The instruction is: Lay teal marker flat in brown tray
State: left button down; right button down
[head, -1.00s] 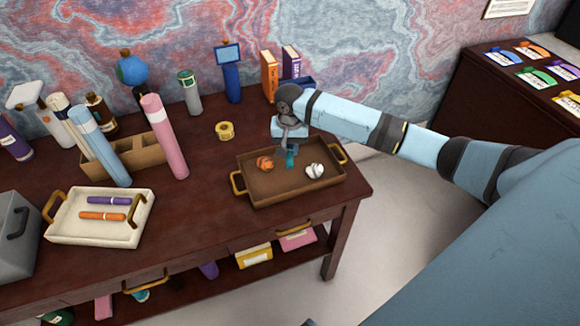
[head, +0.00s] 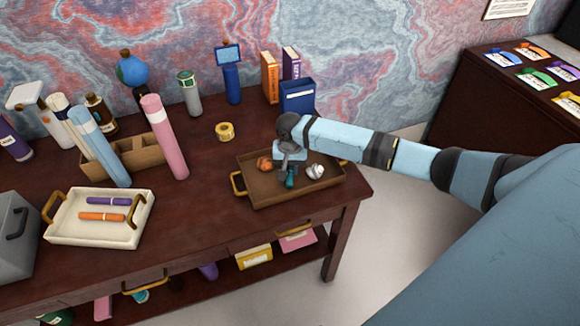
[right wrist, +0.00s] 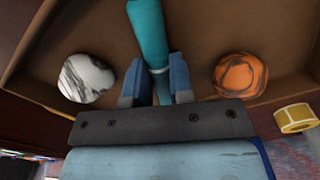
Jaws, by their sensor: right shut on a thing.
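The brown tray (head: 262,193) with brass handles sits at the right end of the desk. My right gripper (head: 289,172) is low over the tray, between an orange ball and a white ball. It is shut on the teal marker (head: 291,181), of which only a short part shows in the head view. In the right wrist view the teal marker (right wrist: 148,35) runs between the two blue fingers (right wrist: 160,85) and out over the brown tray floor (right wrist: 200,30). I cannot tell whether the marker touches the floor. My left gripper is not in view.
In the tray lie the orange marbled ball (head: 264,163) and the white marbled ball (head: 315,171), one on each side of the gripper. A yellow tape roll (head: 225,131) is behind-left. A cream tray (head: 65,232) with purple and orange markers stands left. Bare desk lies between the trays.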

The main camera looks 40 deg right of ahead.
aim_at(290, 168)
jog(key=c, duration=1)
grip_release()
jog(key=shift+f, duration=0.1)
notch_tip(290, 168, up, 12)
jog(key=shift+r, duration=0.2)
